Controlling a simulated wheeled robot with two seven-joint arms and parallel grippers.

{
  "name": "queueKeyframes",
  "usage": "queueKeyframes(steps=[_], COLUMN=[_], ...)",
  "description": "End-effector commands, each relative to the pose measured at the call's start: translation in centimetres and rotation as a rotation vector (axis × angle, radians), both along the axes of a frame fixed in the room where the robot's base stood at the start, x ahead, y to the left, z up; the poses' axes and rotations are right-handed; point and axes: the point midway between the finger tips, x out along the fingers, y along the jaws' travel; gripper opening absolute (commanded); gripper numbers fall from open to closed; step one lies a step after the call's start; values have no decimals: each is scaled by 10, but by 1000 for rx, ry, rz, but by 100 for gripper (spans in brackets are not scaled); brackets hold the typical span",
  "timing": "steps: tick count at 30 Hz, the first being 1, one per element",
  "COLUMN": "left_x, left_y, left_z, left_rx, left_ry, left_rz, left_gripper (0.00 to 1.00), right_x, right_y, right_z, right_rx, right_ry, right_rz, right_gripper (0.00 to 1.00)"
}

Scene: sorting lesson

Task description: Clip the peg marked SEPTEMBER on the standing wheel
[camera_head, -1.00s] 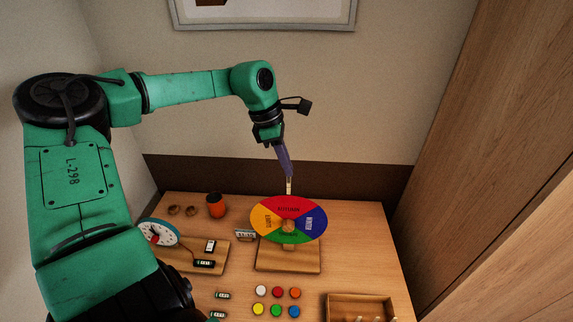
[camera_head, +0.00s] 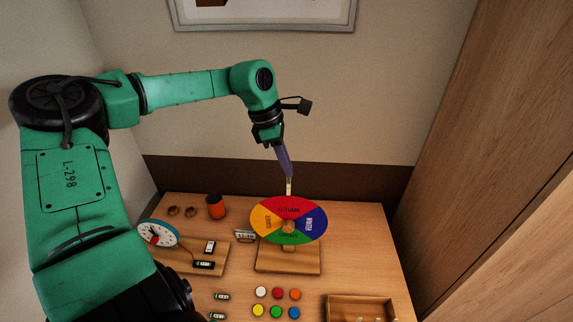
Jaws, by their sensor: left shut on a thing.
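The standing wheel (camera_head: 270,219) has red, blue, green and yellow sectors with a knob at its middle. It stands on a wooden base (camera_head: 270,263) on the table. My left gripper (camera_head: 287,176) points down above the wheel's top edge and is shut on a small pale peg (camera_head: 289,187). The peg's lower end is at the top rim of the red sector; I cannot tell whether it touches. The peg's marking is too small to read. My right gripper is out of view.
A wooden tray (camera_head: 331,306) lies at the front right. Several coloured discs (camera_head: 277,293) lie before the wheel. A clock (camera_head: 150,239), batteries (camera_head: 204,265) and an orange cup (camera_head: 216,208) are to the left. A wooden panel (camera_head: 480,160) rises at the right.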

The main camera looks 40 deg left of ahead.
Motion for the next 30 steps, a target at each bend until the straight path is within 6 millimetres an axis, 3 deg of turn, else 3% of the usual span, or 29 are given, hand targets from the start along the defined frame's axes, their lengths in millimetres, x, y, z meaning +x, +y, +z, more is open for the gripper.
queueKeyframes(steps=[30], left_x=[1], left_y=[0], left_z=[-16], left_rx=[-1], left_ry=[-1], left_rz=[0], left_gripper=[0], right_x=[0], right_y=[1], right_z=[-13], right_rx=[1], right_ry=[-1], right_rz=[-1], right_gripper=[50])
